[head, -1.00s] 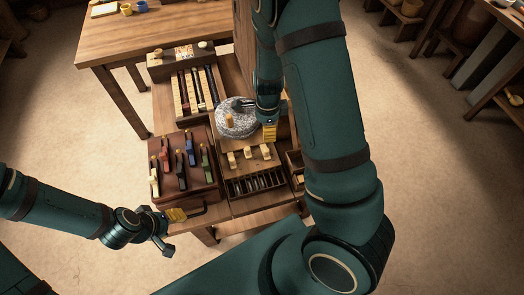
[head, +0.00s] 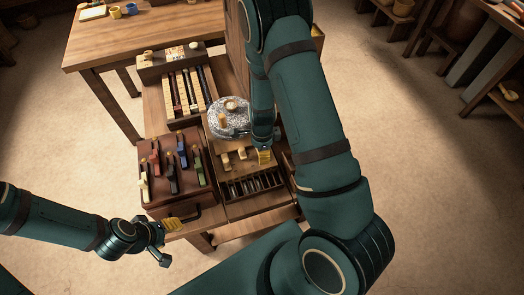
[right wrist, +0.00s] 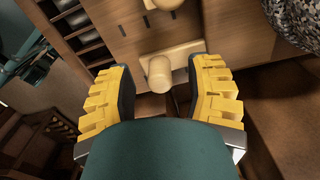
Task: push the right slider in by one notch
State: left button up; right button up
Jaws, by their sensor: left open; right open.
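Three pale wooden sliders with knobs sit in a row on a wooden board (head: 213,158), the left slider (head: 226,161) and middle slider (head: 241,154) in plain sight. The right slider is largely hidden by my right gripper (head: 264,157) in the head view. In the right wrist view a pale slider knob (right wrist: 159,74) stands between the two yellow fingers of my open right gripper (right wrist: 162,92), with gaps on both sides. Part of another slider (right wrist: 162,4) shows at the top edge. My left gripper (head: 172,225) is open and empty beside the bench's front left.
A grey millstone (head: 229,118) lies behind the sliders. A slotted tray (head: 253,184) is in front of them, and a dark red box (head: 190,190) with coloured levers stands left. A rack of strips (head: 188,92) is at back left. The floor is open around the bench.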

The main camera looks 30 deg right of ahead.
grip_shut()
jog(key=shift+w+d+r, duration=0.1)
jog(key=shift+w+d, duration=0.1)
jog(key=shift+w, duration=0.55)
jog(key=shift+w+d, duration=0.2)
jog(key=shift+w, duration=0.5)
grip_release()
jog(key=shift+w, duration=0.1)
notch_tip(320, 180, up, 12)
